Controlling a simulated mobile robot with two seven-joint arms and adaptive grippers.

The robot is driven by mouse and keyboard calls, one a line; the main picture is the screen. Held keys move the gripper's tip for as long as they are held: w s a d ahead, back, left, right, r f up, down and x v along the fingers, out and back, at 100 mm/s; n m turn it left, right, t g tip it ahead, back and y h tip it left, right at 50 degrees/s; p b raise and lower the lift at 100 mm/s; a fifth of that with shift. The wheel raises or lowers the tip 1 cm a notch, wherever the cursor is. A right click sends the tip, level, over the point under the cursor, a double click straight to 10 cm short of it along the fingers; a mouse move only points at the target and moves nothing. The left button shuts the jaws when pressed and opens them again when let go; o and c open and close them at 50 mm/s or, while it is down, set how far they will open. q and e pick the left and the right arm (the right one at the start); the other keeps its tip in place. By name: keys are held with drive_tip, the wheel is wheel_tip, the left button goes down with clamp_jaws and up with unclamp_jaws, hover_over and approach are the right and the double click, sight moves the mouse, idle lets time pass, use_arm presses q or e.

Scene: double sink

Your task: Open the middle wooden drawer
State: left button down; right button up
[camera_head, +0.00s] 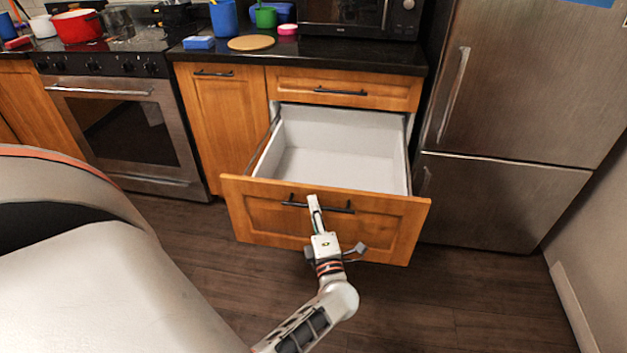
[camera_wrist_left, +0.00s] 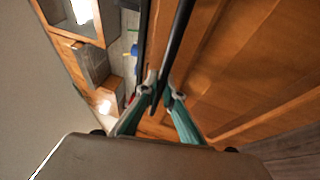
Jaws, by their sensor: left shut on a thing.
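The wooden drawer (camera_head: 250,215) below the narrow top drawer is pulled far out, and its white, empty inside (camera_head: 345,150) shows. Its dark bar handle (camera_head: 341,210) runs across the front panel. My left gripper (camera_head: 313,204) is at the handle, near its middle, and is shut on it. In the left wrist view, the teal fingers of the left gripper (camera_wrist_left: 158,95) close around the dark handle bar (camera_wrist_left: 178,40), with the wooden front beside it. My right gripper is not in view.
The narrow top drawer (camera_head: 390,92) and the cabinet door (camera_head: 222,120) at left are shut. A steel oven (camera_head: 130,130) stands at left and a steel fridge (camera_head: 505,200) at right. Dark wooden floor (camera_head: 480,300) lies free in front. The counter (camera_head: 300,57) holds a microwave and kitchenware.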

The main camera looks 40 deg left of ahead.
use_arm(q)
drive_tip(key=c, duration=2.5)
unclamp_jaws()
drive_tip(key=shift+c, duration=0.2)
drive_tip(key=shift+o, duration=0.5)
drive_tip(key=shift+s+d+f, duration=0.1)
drive_tip(key=shift+d, duration=0.1)
drive_tip(key=v, duration=0.7)
